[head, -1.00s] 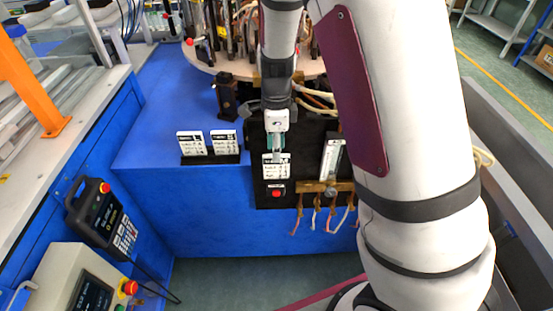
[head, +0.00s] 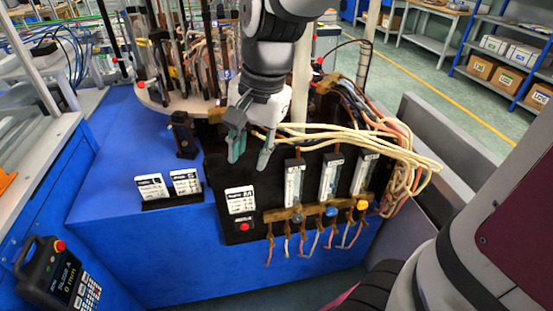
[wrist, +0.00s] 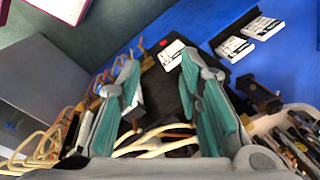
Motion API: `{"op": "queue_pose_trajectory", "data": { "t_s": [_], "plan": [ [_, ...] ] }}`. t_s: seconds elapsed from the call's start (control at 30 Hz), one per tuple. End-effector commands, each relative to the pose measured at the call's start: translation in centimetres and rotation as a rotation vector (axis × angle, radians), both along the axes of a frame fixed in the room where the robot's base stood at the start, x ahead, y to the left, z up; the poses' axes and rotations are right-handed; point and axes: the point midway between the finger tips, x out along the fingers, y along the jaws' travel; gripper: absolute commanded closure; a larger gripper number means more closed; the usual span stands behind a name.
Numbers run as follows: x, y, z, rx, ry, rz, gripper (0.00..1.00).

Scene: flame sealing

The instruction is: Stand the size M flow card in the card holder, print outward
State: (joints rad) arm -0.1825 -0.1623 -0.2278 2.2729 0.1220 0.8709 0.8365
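The size M flow card (head: 240,201), white with black print, stands upright on the front of the black panel (head: 226,163), above a red button. Its print faces outward toward the head camera. The card holder behind or under it is hard to make out. In the wrist view the card (wrist: 171,55) lies beyond the fingertips. My gripper (head: 251,157) is open and empty, with teal finger pads, above and slightly right of the card and apart from it. In the wrist view the gripper (wrist: 162,75) shows a wide gap between its fingers.
Two other cards (head: 151,187) (head: 186,182) stand in a black rack on the blue table (head: 120,150). Several flow tubes (head: 294,183) are right of the M card, with pale hoses (head: 350,133) close to my gripper. A small black post (head: 183,135) stands left.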

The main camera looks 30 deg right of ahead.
Motion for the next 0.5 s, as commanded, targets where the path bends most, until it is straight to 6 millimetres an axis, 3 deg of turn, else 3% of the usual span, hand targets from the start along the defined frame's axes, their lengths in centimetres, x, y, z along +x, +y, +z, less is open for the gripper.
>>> {"op": "queue_pose_trajectory", "data": {
  "t_s": [0.2,0.4,0.5],
  "plan": [
    [-6.5,-0.3,3.3,-0.118,-0.147,0.414,0.67],
    [-11.3,-0.8,4.1,-0.273,-0.229,0.728,0.67],
    [-12.7,-1.0,4.1,-0.333,-0.244,0.826,0.67]
  ]
}}
